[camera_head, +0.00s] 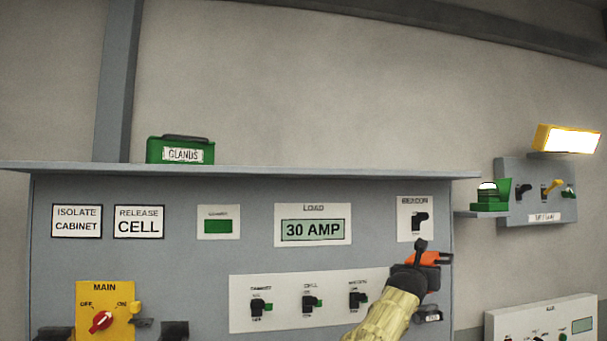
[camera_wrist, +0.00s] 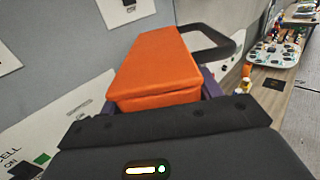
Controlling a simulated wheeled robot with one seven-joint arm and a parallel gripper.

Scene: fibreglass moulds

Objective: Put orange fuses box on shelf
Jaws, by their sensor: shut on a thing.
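The orange fuses box (camera_wrist: 155,65) is held in my gripper (camera_wrist: 160,100) in the wrist view, with its orange lid uppermost and a dark handle loop on its right. In the head view the orange box (camera_head: 428,258) shows small at the end of my yellow-sleeved arm, partly hidden by my gripper (camera_head: 420,270). It is in front of the grey panel, below the BEACON switch. The shelf (camera_head: 330,173) is the grey ledge along the panel's top, above my gripper. No label on the orange box is readable.
A green GLANDS box (camera_head: 182,152) stands on the shelf's left part; the shelf to its right is clear. Switches and a LOAD display (camera_head: 313,229) sit on the panel. A small side ledge (camera_head: 482,213) with a green item is at right.

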